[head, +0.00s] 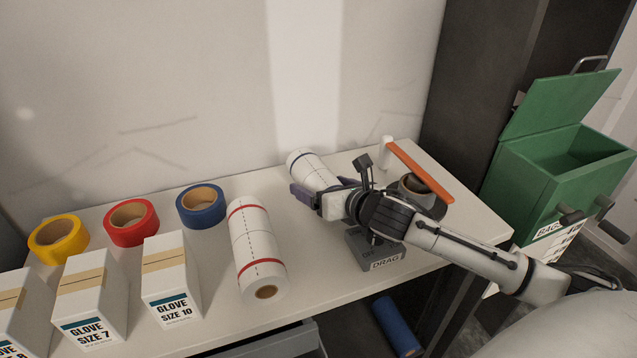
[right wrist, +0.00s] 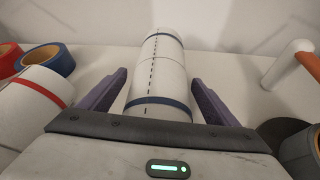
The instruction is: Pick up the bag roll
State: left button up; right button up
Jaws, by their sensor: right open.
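A white roll with blue bands and a dashed line (head: 308,168) lies on the bench near the back wall. A second white roll, with red bands (head: 256,245), lies to its left and nearer the front; either looks like a bag roll. My right gripper (head: 322,190) is open over the near end of the blue-banded roll. In the right wrist view, the purple fingers of the right gripper (right wrist: 160,80) stand on either side of the blue-banded roll (right wrist: 160,70), with gaps showing. The gripper hides part of the roll in the head view. My left gripper is not in view.
Yellow (head: 58,239), red (head: 131,222) and blue (head: 201,206) tape rolls and glove boxes (head: 171,282) stand left. A grey DRAG block (head: 376,254), a grey roll (head: 415,190) and an orange-armed post (head: 420,172) are close to my right arm. A green bin (head: 550,165) stands right.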

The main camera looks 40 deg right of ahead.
jog(key=shift+c, duration=0.6)
jog(key=shift+r, duration=0.1)
jog(key=c, duration=1.3)
